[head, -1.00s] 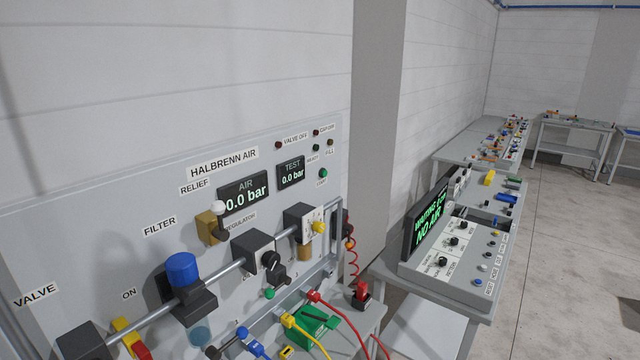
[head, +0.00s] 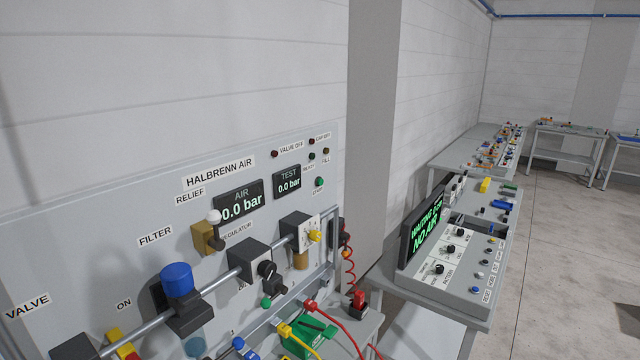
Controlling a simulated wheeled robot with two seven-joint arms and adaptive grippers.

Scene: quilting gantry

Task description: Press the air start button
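The grey Halbrenn Air panel (head: 100,235) stands against the wall at the left. A small green button (head: 319,182) sits on its upper right part, to the right of the TEST display (head: 288,182). In the earlier view its label reads START. The TEST display and the AIR display (head: 238,201) both read 0.0 bar. A second green knob or button (head: 267,302) sits lower, below the regulator. Neither of my grippers is in view, and nothing covers the green button.
A pipe with a blue-capped filter (head: 177,279) and several fittings juts out in front of the panel. A red coiled hose (head: 348,270) hangs at its right. A bench screen (head: 425,230) reads WAITING FOR NO AIR.

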